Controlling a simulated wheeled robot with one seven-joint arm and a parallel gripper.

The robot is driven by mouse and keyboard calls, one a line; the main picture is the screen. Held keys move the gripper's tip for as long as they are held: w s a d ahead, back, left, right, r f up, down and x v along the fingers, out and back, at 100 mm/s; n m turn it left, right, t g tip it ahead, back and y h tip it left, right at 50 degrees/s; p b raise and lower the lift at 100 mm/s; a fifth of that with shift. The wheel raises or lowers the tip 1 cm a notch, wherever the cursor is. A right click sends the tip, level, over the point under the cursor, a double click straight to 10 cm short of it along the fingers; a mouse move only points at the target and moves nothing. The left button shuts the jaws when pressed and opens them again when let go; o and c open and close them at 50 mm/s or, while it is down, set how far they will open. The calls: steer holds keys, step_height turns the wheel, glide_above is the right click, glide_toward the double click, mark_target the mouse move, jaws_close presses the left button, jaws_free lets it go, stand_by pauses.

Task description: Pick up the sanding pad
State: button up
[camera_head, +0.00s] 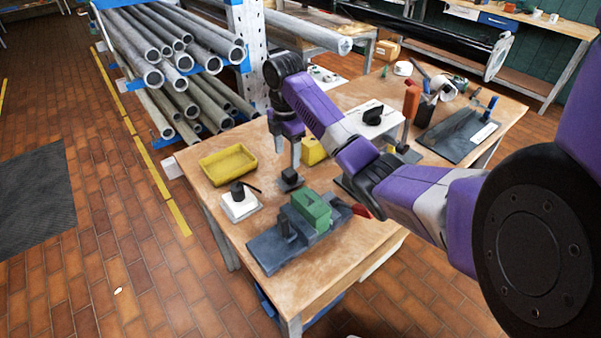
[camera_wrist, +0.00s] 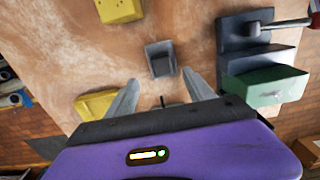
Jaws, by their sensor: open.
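A small dark grey block (camera_head: 291,180), which looks like the sanding pad, sits on the wooden workbench. It also shows in the wrist view (camera_wrist: 161,62), with a paler grey top part and a darker lower part. My gripper (camera_head: 295,163) points down just above it in the head view. In the wrist view, my gripper (camera_wrist: 160,80) has its two grey fingers spread, with the block just beyond the gap between their tips. Nothing is held. Contact with the block cannot be told.
A green-and-grey vise-like fixture (camera_head: 310,210) stands close by, also in the wrist view (camera_wrist: 265,82). A yellow tray (camera_head: 228,165), a white box with a black knob (camera_head: 239,205) and a yellow block (camera_head: 313,151) are nearby. A pipe rack (camera_head: 180,60) stands beyond the workbench (camera_head: 300,275).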

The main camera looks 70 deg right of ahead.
mark_target(289, 171)
step_height(289, 171, down, 3)
steer(key=shift+s+r+b, duration=0.1)
steer(key=shift+b, duration=0.65)
steer(key=f, duration=0.1)
steer(key=f+p, duration=0.1)
steer(key=f, duration=0.1)
steer(key=shift+s+f, duration=0.25)
steer(key=shift+f, duration=0.75)
jaws_close()
steer(key=shift+r, duration=0.15)
step_height(289, 171, up, 20)
steer(key=p, duration=0.7)
